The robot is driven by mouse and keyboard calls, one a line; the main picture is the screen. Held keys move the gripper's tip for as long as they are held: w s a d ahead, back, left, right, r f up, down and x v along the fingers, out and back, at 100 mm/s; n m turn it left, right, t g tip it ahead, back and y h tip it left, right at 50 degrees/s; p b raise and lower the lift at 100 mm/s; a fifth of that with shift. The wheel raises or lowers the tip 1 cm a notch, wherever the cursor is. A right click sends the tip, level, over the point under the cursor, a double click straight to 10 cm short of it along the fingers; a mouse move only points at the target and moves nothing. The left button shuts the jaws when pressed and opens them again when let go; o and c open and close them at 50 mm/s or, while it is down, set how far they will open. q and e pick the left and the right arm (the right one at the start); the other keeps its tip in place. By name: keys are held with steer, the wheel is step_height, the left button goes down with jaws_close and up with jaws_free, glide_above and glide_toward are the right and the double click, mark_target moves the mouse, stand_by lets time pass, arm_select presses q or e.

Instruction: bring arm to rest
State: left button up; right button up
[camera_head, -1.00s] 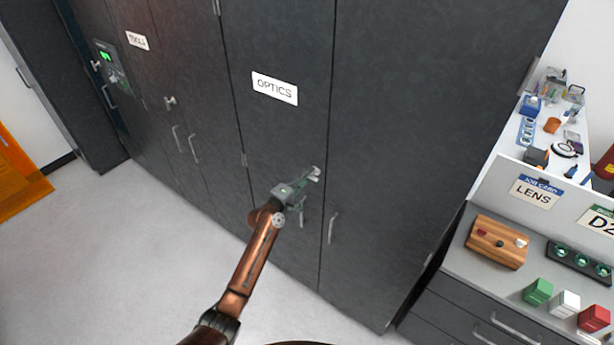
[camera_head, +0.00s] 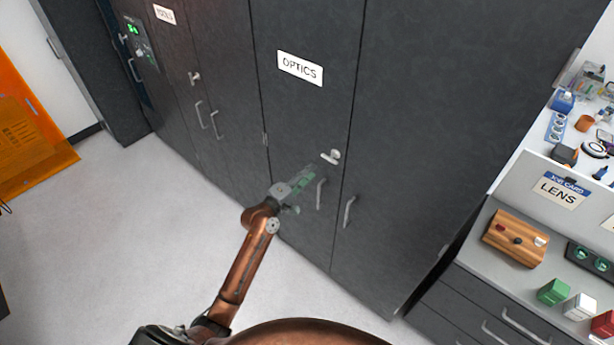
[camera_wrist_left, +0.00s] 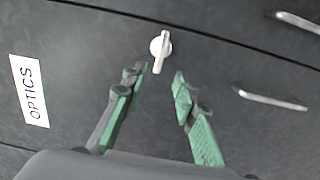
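My left arm reaches in from the bottom of the head view. Its gripper (camera_head: 304,178) is in front of the dark OPTICS cabinet (camera_head: 300,115), just below and left of a pale turn-knob (camera_head: 330,157). In the left wrist view the gripper's two green-padded fingers (camera_wrist_left: 156,90) stand apart with nothing between them. The knob (camera_wrist_left: 160,48) is beyond the fingertips, apart from them. The cabinet doors look shut. My right gripper is in neither view.
Door handles (camera_head: 348,212) stick out beside the gripper. A grey bench at the right holds a wooden block (camera_head: 516,239) and small green (camera_head: 553,291), white and red boxes. An orange panel (camera_head: 35,145) stands at the left. The floor (camera_head: 130,230) between is clear.

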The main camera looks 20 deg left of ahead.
arm_select(q)
steer(key=shift+s+a, duration=0.15)
steer(key=shift+s, duration=0.45)
